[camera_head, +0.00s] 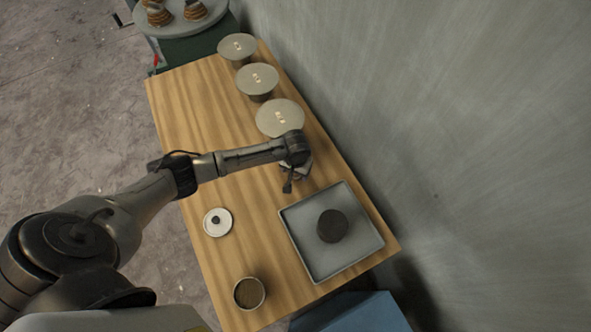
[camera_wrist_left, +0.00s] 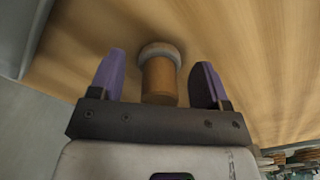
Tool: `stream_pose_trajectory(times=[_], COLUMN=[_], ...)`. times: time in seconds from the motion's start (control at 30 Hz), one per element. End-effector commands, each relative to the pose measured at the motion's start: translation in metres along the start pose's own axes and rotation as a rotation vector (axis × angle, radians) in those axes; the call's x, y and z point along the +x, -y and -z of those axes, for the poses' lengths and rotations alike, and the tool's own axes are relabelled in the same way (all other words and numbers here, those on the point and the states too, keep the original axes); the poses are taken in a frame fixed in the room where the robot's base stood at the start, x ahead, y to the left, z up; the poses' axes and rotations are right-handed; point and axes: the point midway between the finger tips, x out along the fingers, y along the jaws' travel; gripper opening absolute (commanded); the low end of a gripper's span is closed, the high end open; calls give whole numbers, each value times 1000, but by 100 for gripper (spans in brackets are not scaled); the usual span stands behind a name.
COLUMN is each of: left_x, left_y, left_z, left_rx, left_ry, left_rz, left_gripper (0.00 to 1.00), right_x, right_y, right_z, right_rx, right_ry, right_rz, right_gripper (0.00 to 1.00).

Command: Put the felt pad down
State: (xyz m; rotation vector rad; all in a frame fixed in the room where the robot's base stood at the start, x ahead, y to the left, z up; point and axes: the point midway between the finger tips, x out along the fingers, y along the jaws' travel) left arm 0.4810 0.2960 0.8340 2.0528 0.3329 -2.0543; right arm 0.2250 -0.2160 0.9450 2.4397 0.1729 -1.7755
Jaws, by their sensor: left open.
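The felt pad (camera_wrist_left: 159,80) shows in the left wrist view as a short wooden cylinder grip with a grey ring-like pad at its far end. It stands between my left gripper's (camera_wrist_left: 161,64) two purple-lined fingers, with a gap on each side. The pad end appears to be at the table top; exact contact is hard to tell. In the head view my left gripper (camera_head: 288,186) is low over the table, just beyond the tray's upper corner, and the arm hides the pad there. My right gripper is not in view.
A grey square tray (camera_head: 351,258) holds a dark round block (camera_head: 332,226). A white disc with a dark knob (camera_head: 211,229) and a brown round container (camera_head: 249,293) lie on the wooden table (camera_head: 190,120). Several grey discs (camera_head: 257,76) line the wall side. The table's left middle is clear.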

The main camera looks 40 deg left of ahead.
Motion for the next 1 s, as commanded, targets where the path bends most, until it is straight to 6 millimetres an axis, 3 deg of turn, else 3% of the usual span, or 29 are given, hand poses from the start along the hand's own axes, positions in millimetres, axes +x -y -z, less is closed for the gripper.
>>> stream_pose_trajectory(times=[0.27, 0.7, 1.0], left_x=[-14, -92, -120], left_y=[0, 0, 0], left_z=[1, 0, 0], left_rx=[1, 1, 0], left_ry=[-1, -1, 1], left_rz=[0, -1, -1], left_gripper=[70, 70, 70], right_x=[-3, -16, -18], right_y=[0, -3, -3], right_z=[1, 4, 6], right_rx=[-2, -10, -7], right_ry=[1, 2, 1], right_rz=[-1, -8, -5], right_gripper=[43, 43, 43])
